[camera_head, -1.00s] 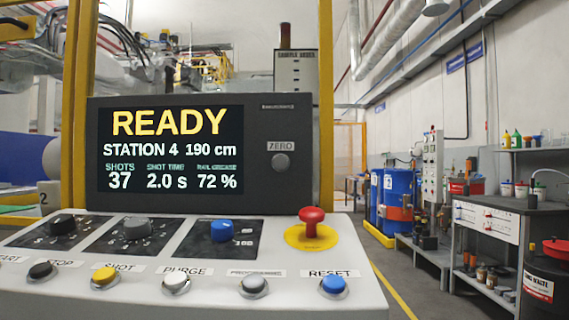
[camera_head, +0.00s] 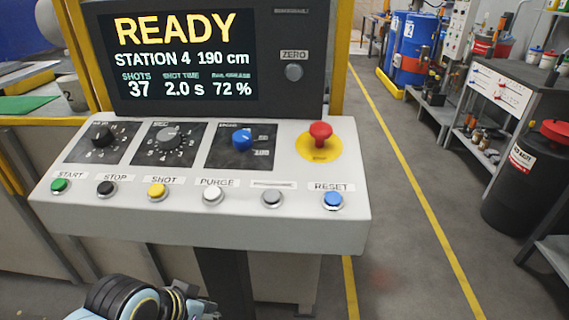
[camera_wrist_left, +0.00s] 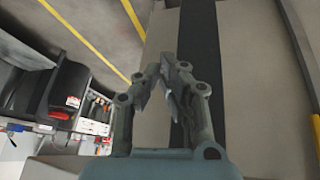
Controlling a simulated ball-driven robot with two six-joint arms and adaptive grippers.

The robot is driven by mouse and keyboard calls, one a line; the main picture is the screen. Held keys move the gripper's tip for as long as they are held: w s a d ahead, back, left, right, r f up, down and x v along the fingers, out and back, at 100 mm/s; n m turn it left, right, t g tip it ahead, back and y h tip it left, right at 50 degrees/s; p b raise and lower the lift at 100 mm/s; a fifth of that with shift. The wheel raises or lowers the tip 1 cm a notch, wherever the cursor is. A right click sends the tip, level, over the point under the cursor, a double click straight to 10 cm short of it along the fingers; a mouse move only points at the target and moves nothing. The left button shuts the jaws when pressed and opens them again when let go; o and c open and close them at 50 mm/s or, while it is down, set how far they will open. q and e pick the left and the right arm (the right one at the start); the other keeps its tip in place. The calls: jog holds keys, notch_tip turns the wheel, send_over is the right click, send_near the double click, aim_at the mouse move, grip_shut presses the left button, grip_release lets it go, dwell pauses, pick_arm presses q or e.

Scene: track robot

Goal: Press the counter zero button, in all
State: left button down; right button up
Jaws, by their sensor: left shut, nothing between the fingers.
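The round grey zero button (camera_head: 293,72) sits under a "ZERO" label on the dark panel, right of the lit screen (camera_head: 186,57), which reads READY, STATION 4, 190 cm, SHOTS 37, 2.0 s and 72 %. In the left wrist view my left gripper (camera_wrist_left: 165,78) is shut and empty, with a grey panel and a dark vertical post behind it. My left arm shows at the bottom of the head view, below the console, well away from the zero button. Its fingers are not in the head view. My right gripper is not in view.
The sloped white console (camera_head: 100,215) carries several knobs, a row of buttons including blue RESET (camera_head: 333,200), and a red mushroom button (camera_head: 320,135) on yellow. A dark bin (camera_head: 525,185) and workbench (camera_head: 490,90) stand right. Floor between them and the console is clear.

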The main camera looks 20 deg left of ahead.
aim_at(294, 73)
pick_arm(q)
jog(key=w+d+r+t+h+p, duration=0.1)
jog(key=r+p, duration=0.1)
jog(key=r, duration=0.6)
jog(key=w+d+r+m+p, duration=0.1)
jog(key=r+p, duration=0.1)
jog(key=r, duration=0.6)
jog(key=w+d+r+t+h+p, duration=0.1)
jog(key=w+d+r+p, duration=0.15)
jog(key=r, duration=0.55)
jog(key=w+d+r+n+t+h, duration=0.1)
jog(key=w+d+r+t+h, duration=0.2)
jog(key=w+r, duration=0.8)
jog(key=w+d+t, duration=0.1)
jog(key=d+t, duration=0.1)
jog(key=shift+w+r+t+p, duration=0.25)
jog(key=shift+r+t+p, duration=0.05)
jog(key=shift+p, duration=0.05)
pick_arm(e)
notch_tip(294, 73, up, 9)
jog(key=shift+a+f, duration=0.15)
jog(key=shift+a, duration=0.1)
pick_arm(q)
jog(key=shift+a, duration=0.1)
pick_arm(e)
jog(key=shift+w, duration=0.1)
